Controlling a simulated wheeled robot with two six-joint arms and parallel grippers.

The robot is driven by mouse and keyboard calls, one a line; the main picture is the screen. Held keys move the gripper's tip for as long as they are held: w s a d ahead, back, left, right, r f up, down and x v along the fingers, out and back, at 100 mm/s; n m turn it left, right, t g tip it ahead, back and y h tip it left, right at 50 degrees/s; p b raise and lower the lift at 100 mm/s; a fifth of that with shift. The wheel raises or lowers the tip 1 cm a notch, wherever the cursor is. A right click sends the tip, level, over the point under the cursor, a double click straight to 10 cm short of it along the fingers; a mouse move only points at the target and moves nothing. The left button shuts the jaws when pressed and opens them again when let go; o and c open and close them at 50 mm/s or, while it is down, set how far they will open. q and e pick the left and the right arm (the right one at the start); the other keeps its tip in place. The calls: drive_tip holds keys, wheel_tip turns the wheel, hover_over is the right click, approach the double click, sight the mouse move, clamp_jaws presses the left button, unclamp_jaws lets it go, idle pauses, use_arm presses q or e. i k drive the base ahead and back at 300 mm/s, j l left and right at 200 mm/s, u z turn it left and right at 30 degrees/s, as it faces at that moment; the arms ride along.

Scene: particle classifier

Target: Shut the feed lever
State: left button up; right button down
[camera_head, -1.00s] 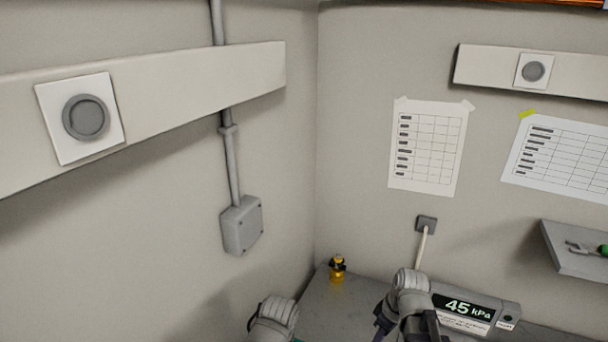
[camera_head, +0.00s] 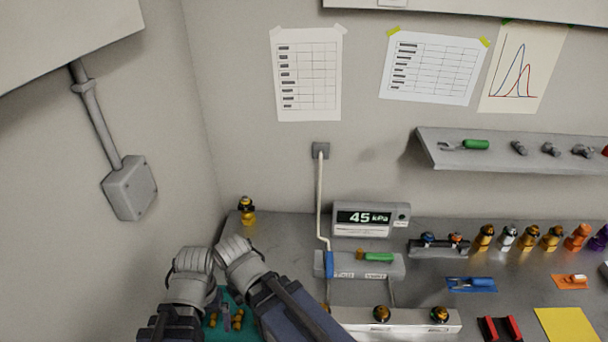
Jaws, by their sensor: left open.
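A grey lever block (camera_head: 390,268) stands on the bench below the pressure display. It has a blue handle (camera_head: 329,264) hanging down at its left end and a green handle (camera_head: 379,257) lying sideways along its top. Its small labels are too small to read, so I cannot tell which handle is the feed lever. My left gripper (camera_head: 218,303) is low at the left, open, and largely hidden by my arm links. It is left of the lever block and apart from it. My right gripper does not show.
The display (camera_head: 370,218) reads 45 kPa. A white rack (camera_head: 408,326) with dark round tops stands in front of the lever block. Several small bottles (camera_head: 484,238) line the back right. A teal mat (camera_head: 240,325) with brass pieces lies near my arm. A shelf (camera_head: 480,160) juts from the wall.

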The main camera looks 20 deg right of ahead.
sight(329, 256)
drive_tip(key=z, duration=1.35)
